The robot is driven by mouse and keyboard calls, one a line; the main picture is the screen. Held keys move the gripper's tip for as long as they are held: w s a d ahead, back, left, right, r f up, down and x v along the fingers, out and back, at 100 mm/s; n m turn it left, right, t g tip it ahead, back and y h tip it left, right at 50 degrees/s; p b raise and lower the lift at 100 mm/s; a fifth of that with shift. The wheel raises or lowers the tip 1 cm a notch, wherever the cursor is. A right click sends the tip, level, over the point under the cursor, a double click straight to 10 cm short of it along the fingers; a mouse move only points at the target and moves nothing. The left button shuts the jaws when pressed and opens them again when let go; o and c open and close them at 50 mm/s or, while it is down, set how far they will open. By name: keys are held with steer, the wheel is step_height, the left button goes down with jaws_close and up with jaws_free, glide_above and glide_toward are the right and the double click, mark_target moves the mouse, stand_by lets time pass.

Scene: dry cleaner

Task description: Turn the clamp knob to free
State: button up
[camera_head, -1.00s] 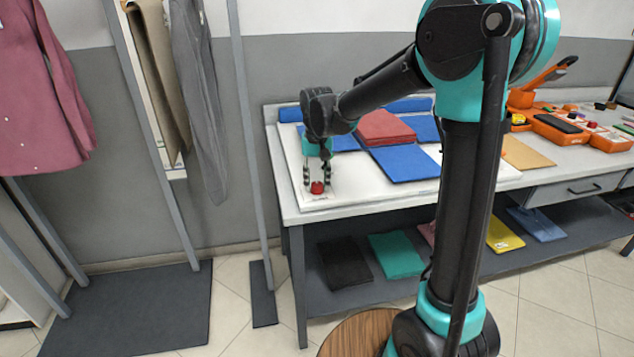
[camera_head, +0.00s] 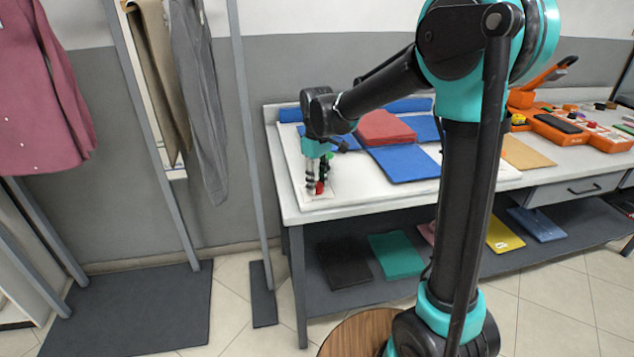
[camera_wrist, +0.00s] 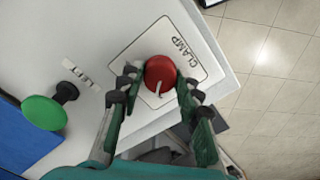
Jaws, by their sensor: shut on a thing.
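The clamp knob is a round red knob (camera_wrist: 160,74) on a white plate marked "CLAMP" (camera_wrist: 190,60) at the table's corner. A short white mark shows on its lower edge in the wrist view. In the head view the knob (camera_head: 319,188) shows partly between the fingers. My gripper (camera_wrist: 153,88) is shut on the knob, with one finger on each side of it. In the head view my gripper (camera_head: 316,186) points down at the table corner.
A green round knob (camera_wrist: 44,112) beside a "LIFT" label (camera_wrist: 76,70) stands left of the clamp knob in the wrist view. Blue folded cloth (camera_head: 403,163) and red folded cloth (camera_head: 384,128) lie on the table. The floor shows past the table's edge.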

mark_target(318, 184)
steer(key=shift+n, duration=0.5)
steer(key=o, duration=1.2)
steer(key=shift+c, duration=0.2)
steer(key=shift+r, duration=0.15)
step_height(318, 184, up, 12)
steer(key=shift+d+f, duration=0.1)
steer(key=shift+f, duration=0.1)
